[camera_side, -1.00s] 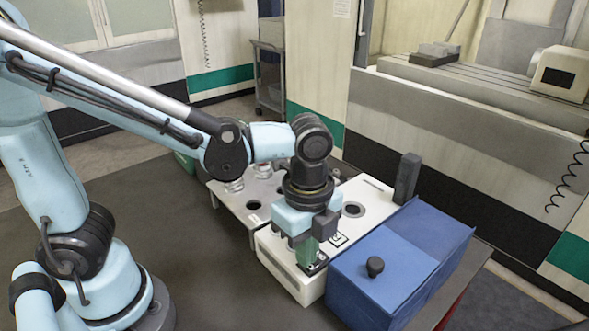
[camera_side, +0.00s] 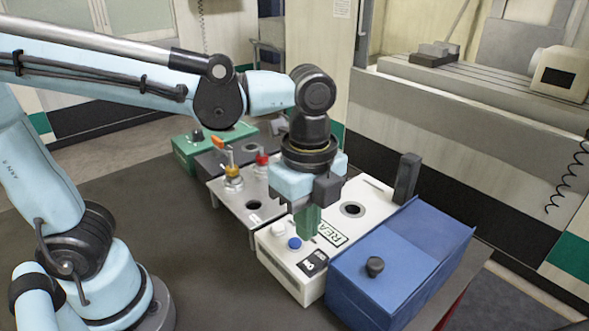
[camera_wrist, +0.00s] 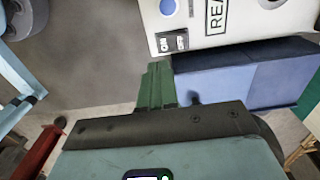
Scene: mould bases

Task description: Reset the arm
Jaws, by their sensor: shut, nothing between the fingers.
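My gripper (camera_side: 308,226) has green fingers held together with nothing between them. In the side view it hangs downward above the white box (camera_side: 275,257), in front of the box's dark lettering. The fingers cover part of the box top, and I cannot tell the exact gap.
A blue box (camera_side: 385,290) with a black knob (camera_side: 375,266) stands to the right of the white box. A grey metal plate (camera_side: 240,208) with fittings is to the left. A green box (camera_side: 185,151) is behind it. The dark table (camera_side: 200,265) in front is clear.

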